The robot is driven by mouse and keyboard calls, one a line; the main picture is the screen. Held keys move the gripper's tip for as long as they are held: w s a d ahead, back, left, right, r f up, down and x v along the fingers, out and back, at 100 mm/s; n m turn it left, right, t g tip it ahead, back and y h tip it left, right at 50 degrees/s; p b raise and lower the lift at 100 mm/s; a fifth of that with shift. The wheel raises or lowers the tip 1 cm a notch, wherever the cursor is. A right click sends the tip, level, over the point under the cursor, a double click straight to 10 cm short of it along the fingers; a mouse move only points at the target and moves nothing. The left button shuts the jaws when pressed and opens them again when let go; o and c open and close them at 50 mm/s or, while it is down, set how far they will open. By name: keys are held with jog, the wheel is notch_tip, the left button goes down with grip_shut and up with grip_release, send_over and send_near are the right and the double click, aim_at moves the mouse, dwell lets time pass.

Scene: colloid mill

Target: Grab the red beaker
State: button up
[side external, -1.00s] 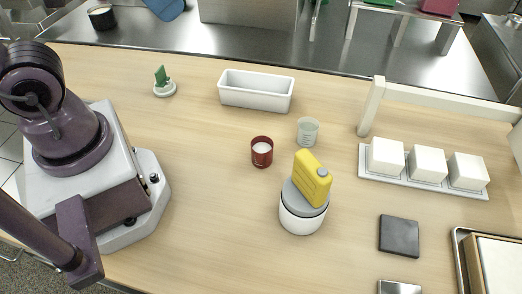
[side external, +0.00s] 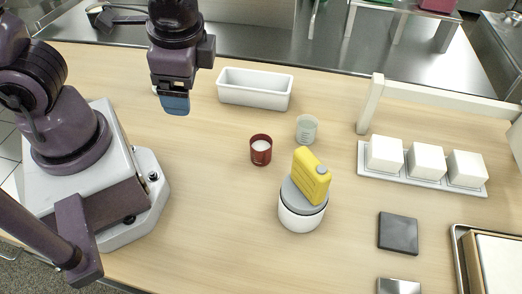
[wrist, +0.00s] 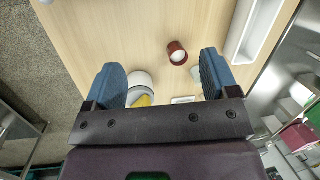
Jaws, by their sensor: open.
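The red beaker (side external: 261,150) stands upright on the wooden table, with something white inside it. It also shows in the wrist view (wrist: 177,53), ahead of and between the fingers. My gripper (side external: 175,104) is above the table, to the left of and higher than the beaker, and apart from it. In the wrist view its two blue fingers (wrist: 161,80) are wide apart with nothing held between them.
A clear beaker (side external: 307,129) stands just right of the red one. A white bin (side external: 255,90) lies behind. White blocks on a tray (side external: 420,178) stand right.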

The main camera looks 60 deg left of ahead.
notch_tip(320, 180, down, 8)
jog(key=s+m+t+y, duration=0.1)
jog(key=m+y, duration=0.6)
jog(key=m, duration=0.2)
jog(key=m+t+h, duration=0.1)
jog(key=m+t, duration=0.8)
jog(key=m, duration=0.4)
send_near(255, 152)
jog(key=s+a, duration=0.1)
jog(key=a, duration=0.1)
jog(key=s+a, duration=0.2)
jog(key=shift+s+a, duration=0.25)
jog(key=shift+a, duration=0.1)
jog(key=w+d+m+t+h, duration=0.1)
jog(key=w+d+t+h, duration=0.1)
jog(key=d, duration=0.1)
jog(key=shift+f+m+h, duration=0.25)
jog(key=shift+m+h, duration=0.05)
jog(key=shift+m, duration=0.1)
jog(key=x, duration=0.6)
jog(key=shift+w+a, duration=0.2)
jog(key=shift+w, duration=0.1)
jog(key=shift+x, duration=3.1)
jog(key=shift+c, duration=0.4)
jog(key=c, duration=0.9)
